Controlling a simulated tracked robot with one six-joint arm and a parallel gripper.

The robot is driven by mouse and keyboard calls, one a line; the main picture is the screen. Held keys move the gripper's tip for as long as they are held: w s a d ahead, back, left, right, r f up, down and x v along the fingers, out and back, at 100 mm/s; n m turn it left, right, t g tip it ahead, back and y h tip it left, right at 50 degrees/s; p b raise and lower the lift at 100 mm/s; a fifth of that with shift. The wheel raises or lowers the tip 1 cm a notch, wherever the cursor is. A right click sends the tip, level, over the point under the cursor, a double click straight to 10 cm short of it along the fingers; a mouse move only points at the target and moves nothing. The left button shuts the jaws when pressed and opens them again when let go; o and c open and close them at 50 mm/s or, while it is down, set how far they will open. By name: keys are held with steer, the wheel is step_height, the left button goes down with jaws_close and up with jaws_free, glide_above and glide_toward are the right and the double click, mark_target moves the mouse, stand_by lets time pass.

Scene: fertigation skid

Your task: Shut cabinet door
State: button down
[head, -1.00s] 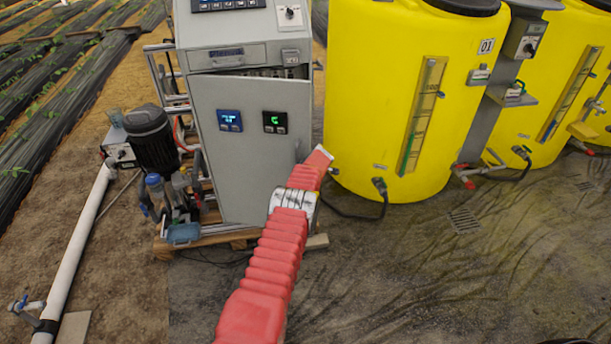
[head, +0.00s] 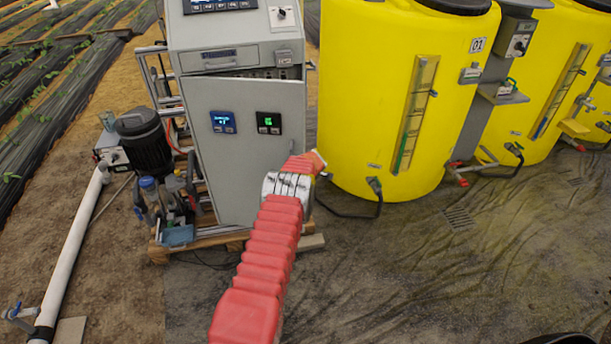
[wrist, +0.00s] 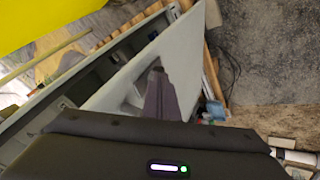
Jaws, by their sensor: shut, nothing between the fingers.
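The grey cabinet (head: 228,58) stands left of centre in the head view. Its door (head: 250,150), with two small displays, is slightly ajar, with a dark gap along its top. In the wrist view the door (wrist: 180,55) is a pale slanting panel, and the open cabinet interior (wrist: 85,80) shows to its left. My gripper (head: 318,160) is at the door's right side in the head view. In the wrist view my gripper (wrist: 157,72) has its fingers together and empty, in front of the door near a handle (wrist: 136,92). I cannot tell whether they touch it.
A yellow tank (head: 375,90) stands close right of the cabinet, with a hose at its foot. A pump (head: 145,140) and white pipe (head: 75,250) are at left. The cabinet stands on a wooden pallet (head: 225,240). The wet floor in front is mostly clear.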

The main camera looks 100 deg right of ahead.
steer(key=v, duration=1)
steer(key=shift+s+a, duration=0.25)
steer(key=shift+a, duration=0.35)
